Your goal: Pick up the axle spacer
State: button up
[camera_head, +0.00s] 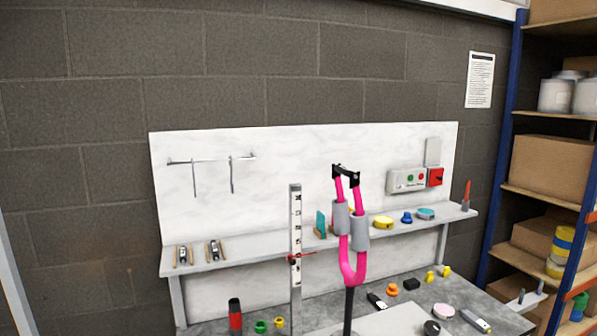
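I cannot tell for certain which piece is the axle spacer. Several small parts lie on the grey bench top: a green ring-like piece (260,327), a small yellow piece (279,322), an orange piece (392,289), a black block (411,284), two yellow pieces (430,276) (446,271), a black round disc (432,328) and a pale pink round piece (443,311). My gripper is not in view.
A pink fork-shaped part (354,225) with grey sleeves stands upright on a black post mid-bench. Left of it is a tall scale (295,245) with a red pointer. A shelf (265,252) holds small items. A storage rack (505,130) stands right.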

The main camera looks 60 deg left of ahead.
aim_at(345, 170)
jog(key=u, duration=1.55)
